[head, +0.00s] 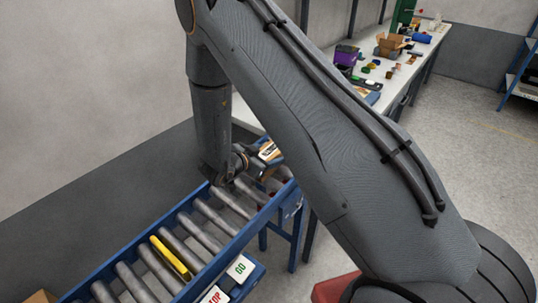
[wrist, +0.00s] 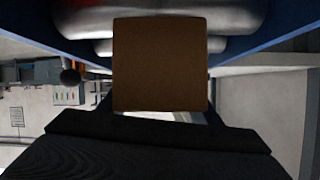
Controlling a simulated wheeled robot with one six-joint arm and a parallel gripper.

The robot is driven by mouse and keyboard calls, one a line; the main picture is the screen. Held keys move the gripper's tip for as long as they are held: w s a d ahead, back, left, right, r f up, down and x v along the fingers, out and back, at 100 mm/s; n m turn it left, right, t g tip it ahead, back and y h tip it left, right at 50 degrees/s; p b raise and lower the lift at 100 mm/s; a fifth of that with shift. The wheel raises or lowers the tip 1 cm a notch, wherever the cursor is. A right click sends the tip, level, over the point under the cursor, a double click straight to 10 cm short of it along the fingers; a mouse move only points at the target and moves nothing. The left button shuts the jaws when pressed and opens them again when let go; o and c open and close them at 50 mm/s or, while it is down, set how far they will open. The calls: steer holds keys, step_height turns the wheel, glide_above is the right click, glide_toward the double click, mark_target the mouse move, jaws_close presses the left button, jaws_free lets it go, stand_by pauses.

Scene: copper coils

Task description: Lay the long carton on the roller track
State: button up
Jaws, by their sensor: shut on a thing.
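The long carton (wrist: 160,62) is a plain brown box face filling the middle of the wrist view. The roller track (head: 213,228) has blue rails and grey rollers and runs from lower left to the middle of the head view. Its rollers (wrist: 215,20) also show behind the carton in the wrist view. I cannot tell whether the carton touches them. In the head view my arm hides the gripper's grip and I cannot make out the carton there.
One yellow bar (head: 170,257) lies across the track among the rollers. Stop and go signs (head: 240,268) are on the near side. A brown box (head: 40,297) shows at the lower left corner. A cluttered white bench (head: 425,50) stands at the back.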

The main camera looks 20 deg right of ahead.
steer(key=o, duration=1.5)
